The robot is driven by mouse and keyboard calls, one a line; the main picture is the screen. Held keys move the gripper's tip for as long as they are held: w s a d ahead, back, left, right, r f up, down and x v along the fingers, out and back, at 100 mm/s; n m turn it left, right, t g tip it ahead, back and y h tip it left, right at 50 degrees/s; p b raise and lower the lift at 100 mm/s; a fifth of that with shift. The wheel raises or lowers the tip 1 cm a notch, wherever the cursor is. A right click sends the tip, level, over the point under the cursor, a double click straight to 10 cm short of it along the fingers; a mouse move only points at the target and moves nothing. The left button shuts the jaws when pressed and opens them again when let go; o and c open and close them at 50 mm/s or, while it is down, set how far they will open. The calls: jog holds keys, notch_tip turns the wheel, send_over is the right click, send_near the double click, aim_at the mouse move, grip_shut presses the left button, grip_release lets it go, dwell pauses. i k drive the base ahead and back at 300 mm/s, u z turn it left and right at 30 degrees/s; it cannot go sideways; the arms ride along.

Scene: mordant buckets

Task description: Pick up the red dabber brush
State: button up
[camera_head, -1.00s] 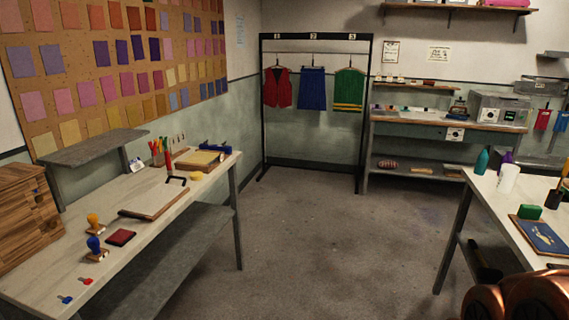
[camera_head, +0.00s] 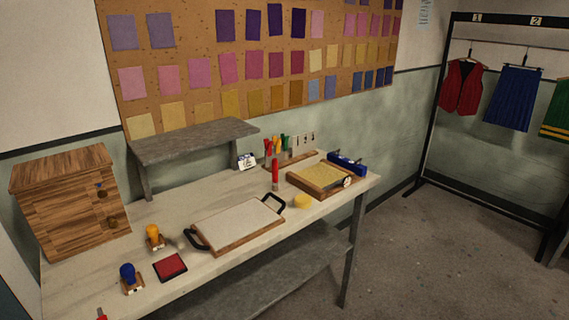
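Several upright colored handles, red, green and yellow, stand together at the back of the long table (camera_head: 160,210). A thick red handle (camera_head: 275,173) stands upright in front of them, near a tray with a yellowish surface. A thinner red-topped one (camera_head: 267,148) is among the group behind. The brush ends are too small or hidden to make out, so I cannot tell for certain which is the red dabber brush.
A board with black handles (camera_head: 240,222) lies mid-table. A yellow-topped tray (camera_head: 320,178), yellow round thing (camera_head: 302,201), blue stamp (camera_head: 128,275), yellow stamp (camera_head: 154,236) and red pad (camera_head: 170,267) lie around it. A wooden cabinet (camera_head: 70,200) and grey raised shelf (camera_head: 190,140) stand behind. Floor (camera_head: 430,270) at right is clear.

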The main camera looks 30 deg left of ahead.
aim_at(275, 186)
jog(key=u, duration=0.45)
jog(key=i, duration=1.3)
jog(key=u, duration=1.85)
jog(key=i, duration=0.9)
jog(key=u, duration=0.8)
